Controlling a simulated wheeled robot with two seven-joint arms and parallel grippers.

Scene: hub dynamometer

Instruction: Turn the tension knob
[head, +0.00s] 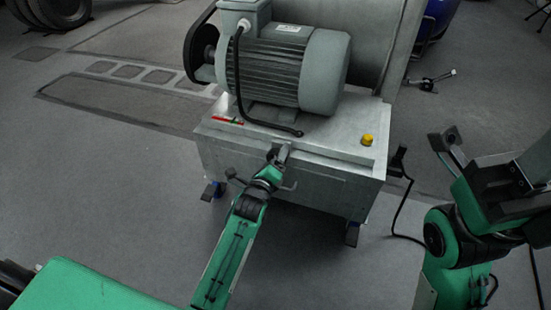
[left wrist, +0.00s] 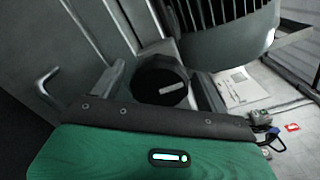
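The tension knob (left wrist: 160,77) looks like a round black knob with a white mark, seen in the left wrist view at the front edge of the machine's base. The fingers of my left gripper (left wrist: 160,90) lie on both sides of it, close against it, and look shut on it. In the head view my left gripper (head: 281,156) reaches the front top edge of the base (head: 340,150) and hides the knob. My right gripper (head: 484,160) is open and empty at the right, away from the machine.
A grey motor (head: 290,70) with a black cable stands on the base. A yellow button (head: 367,140) is on the base's top right. A bent handle (left wrist: 46,88) lies left of my left gripper. A black cable (head: 398,205) hangs at the base's right side.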

